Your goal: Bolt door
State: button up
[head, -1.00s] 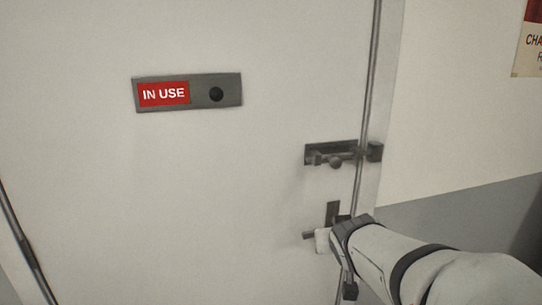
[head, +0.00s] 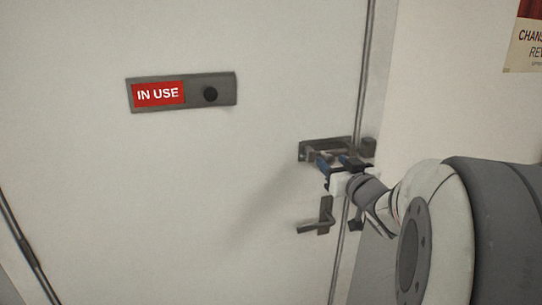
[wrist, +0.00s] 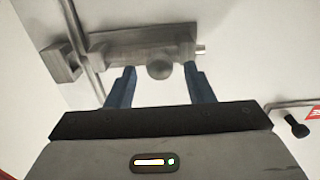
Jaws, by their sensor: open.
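A dark metal slide bolt (head: 318,146) is mounted near the right edge of the white door (head: 230,190). Its keeper (head: 368,147) is on the frame across the door gap. In the wrist view the bolt's keeper (wrist: 61,62) is at left, and a bright rod end (wrist: 201,50) sticks out at the opposite side. I cannot tell whether the rod enters the keeper. My gripper (head: 333,163) is at the bolt, open. In the wrist view its blue fingers (wrist: 159,75) stand either side of the round bolt knob (wrist: 160,68), with visible gaps.
A lever handle (head: 318,222) is just below the bolt. A poster (head: 525,45) hangs on the right wall. My arm fills the lower right.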

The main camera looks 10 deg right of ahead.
jog(key=shift+w+a, duration=0.1)
jog(key=shift+w, duration=1.3)
jog(key=shift+c, duration=0.5)
grip_shut()
